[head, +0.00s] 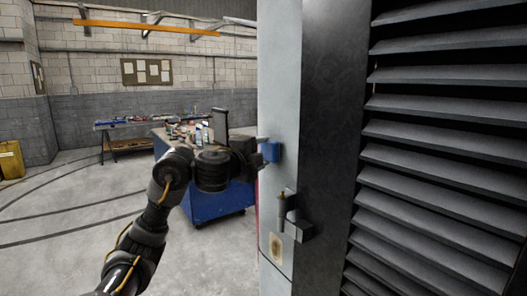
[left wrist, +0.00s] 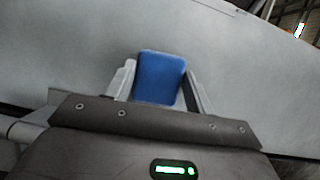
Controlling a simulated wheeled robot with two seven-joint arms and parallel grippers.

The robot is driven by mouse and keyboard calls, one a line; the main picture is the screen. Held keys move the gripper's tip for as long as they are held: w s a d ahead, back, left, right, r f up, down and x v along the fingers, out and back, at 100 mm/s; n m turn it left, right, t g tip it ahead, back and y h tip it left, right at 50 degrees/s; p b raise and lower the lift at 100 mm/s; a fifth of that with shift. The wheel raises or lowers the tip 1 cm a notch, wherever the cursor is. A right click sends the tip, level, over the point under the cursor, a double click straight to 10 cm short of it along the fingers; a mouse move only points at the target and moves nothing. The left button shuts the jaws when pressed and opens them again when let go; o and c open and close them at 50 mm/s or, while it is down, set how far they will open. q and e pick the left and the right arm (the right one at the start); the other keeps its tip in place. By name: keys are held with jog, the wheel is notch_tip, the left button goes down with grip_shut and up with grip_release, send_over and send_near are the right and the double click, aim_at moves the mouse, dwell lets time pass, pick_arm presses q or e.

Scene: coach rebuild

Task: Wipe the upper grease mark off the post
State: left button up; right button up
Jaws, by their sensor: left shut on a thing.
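My left gripper (head: 258,153) reaches in from the left to the pale grey post (head: 279,75). It is shut on a blue pad (head: 271,151), which is at the post's face above the latch; I cannot tell for certain whether it touches. In the left wrist view the blue pad (left wrist: 160,78) sits between both fingers, with the pale post surface (left wrist: 80,50) behind it. A brownish grease mark (head: 276,248) shows low on the post, below the latch. No upper mark is visible; the pad and gripper may cover it. My right gripper is out of view.
A latch handle (head: 290,215) sticks out of the post below the pad. Dark louvres (head: 445,150) fill the right side. A blue tool cart (head: 215,203) with items on top stands behind my arm. Open floor (head: 60,215) lies to the left.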

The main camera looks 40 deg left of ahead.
pick_arm(q)
jog(key=shift+s+a+p, duration=0.2)
jog(key=shift+s+a, duration=0.05)
jog(key=shift+s, duration=0.6)
jog(key=shift+s+a+p, duration=0.25)
jog(key=shift+s, duration=0.6)
jog(key=shift+s+a+p, duration=0.2)
jog(key=shift+s+a, duration=0.05)
jog(key=shift+s, duration=0.6)
jog(key=s, duration=0.1)
jog(key=s+a, duration=0.1)
jog(key=s, duration=0.1)
jog(key=shift+w, duration=0.1)
